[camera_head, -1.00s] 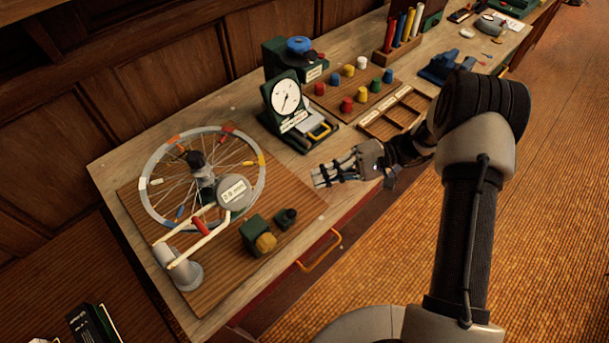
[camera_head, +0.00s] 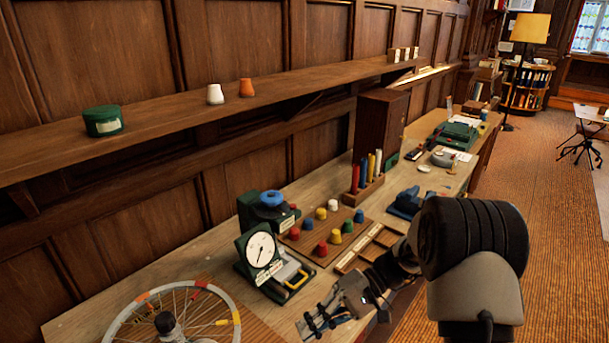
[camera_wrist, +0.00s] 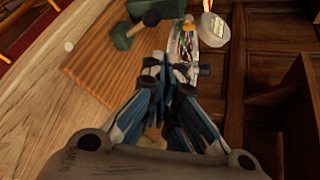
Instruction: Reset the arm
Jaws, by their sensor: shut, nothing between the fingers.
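My gripper (camera_head: 318,322) is low in the head view, above the front part of the wooden workbench (camera_head: 217,243). It is shut and empty. My arm comes in from the right and reaches left. In the wrist view my gripper (camera_wrist: 163,65) points toward the ribbed brown board (camera_wrist: 88,72), with a green block (camera_wrist: 118,30) and a dark knob beyond the fingertips.
The spoked wheel (camera_head: 228,311) lies at bottom left. A dial gauge (camera_head: 261,250) stands left of my gripper. Coloured knobs (camera_head: 321,249), a slotted wooden tray (camera_head: 347,262) and a dark wooden cabinet (camera_head: 370,135) line the bench. A shelf (camera_head: 160,125) runs along the wall.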

